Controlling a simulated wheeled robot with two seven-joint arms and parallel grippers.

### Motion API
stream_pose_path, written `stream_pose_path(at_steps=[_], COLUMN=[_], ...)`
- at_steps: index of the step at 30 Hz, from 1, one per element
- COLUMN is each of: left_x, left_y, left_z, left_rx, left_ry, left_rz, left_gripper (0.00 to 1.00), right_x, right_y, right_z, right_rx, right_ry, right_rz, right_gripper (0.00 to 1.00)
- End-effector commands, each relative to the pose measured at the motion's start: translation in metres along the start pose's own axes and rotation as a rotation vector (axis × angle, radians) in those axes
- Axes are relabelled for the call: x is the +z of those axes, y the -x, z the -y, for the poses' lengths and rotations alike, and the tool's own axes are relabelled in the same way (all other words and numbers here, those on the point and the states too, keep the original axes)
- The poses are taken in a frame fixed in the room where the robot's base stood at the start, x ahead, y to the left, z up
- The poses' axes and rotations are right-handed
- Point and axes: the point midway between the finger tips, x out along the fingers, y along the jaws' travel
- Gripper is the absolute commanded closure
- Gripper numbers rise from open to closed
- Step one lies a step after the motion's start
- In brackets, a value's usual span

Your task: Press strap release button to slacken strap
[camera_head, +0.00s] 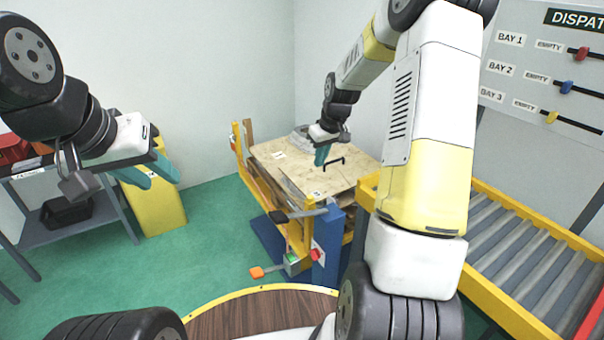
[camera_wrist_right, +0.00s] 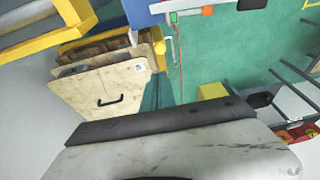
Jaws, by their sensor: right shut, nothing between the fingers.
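A small fixture with a green part (camera_head: 292,259), a red knob (camera_head: 315,254) and an orange handle (camera_head: 257,272) sits low at the near end of the crate stand. I cannot tell which part is the strap release button. The green part also shows at the top of the right wrist view (camera_wrist_right: 207,11). My right gripper (camera_head: 321,160) is shut and empty, pointing down over the wooden crate lid (camera_head: 285,165), apart from the fixture. My left gripper (camera_head: 152,181) hangs at the left with its teal fingers apart and empty. No strap is clearly seen.
A black handle (camera_head: 334,163) stands on the lid. Yellow posts (camera_head: 310,225) and a blue column (camera_head: 328,245) flank the crate. A roller conveyor (camera_head: 510,245) lies right, a grey shelf (camera_head: 75,220) left. Green floor (camera_head: 205,235) is clear between shelf and crate.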

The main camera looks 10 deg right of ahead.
Motion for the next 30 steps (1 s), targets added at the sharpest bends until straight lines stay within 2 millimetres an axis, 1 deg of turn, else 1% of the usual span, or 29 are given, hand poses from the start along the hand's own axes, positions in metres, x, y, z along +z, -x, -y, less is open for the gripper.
stream_pose_path(at_steps=[5, 8, 15, 18, 21, 25, 30], left_x=[0.0, 0.0, 0.0, 0.0, 0.0, 0.0, 0.0], left_y=[0.0, 0.0, 0.0, 0.0, 0.0, 0.0, 0.0], left_z=[0.0, 0.0, 0.0, 0.0, 0.0, 0.0, 0.0], left_rx=[0.0, 0.0, 0.0, 0.0, 0.0, 0.0, 0.0], left_ry=[0.0, 0.0, 0.0, 0.0, 0.0, 0.0, 0.0], left_rz=[0.0, 0.0, 0.0, 0.0, 0.0, 0.0, 0.0], left_gripper=[0.64, 0.64, 0.64, 0.64, 0.64, 0.64, 0.64], right_x=[0.001, 0.001, 0.001, 0.002, 0.007, 0.011, 0.012], right_y=[-0.018, -0.036, -0.089, -0.107, -0.121, -0.133, -0.138], right_z=[0.001, 0.001, 0.001, 0.001, 0.002, 0.003, 0.003], right_rx=[-0.002, -0.003, -0.003, -0.002, -0.001, -0.001, 0.0], right_ry=[0.0, -0.001, 0.0, -0.001, 0.0, 0.0, 0.0], right_rz=[0.003, 0.004, 0.004, 0.003, 0.003, 0.001, 0.001], right_gripper=[1.0, 1.0, 1.0, 1.0, 1.0, 1.0, 1.0])
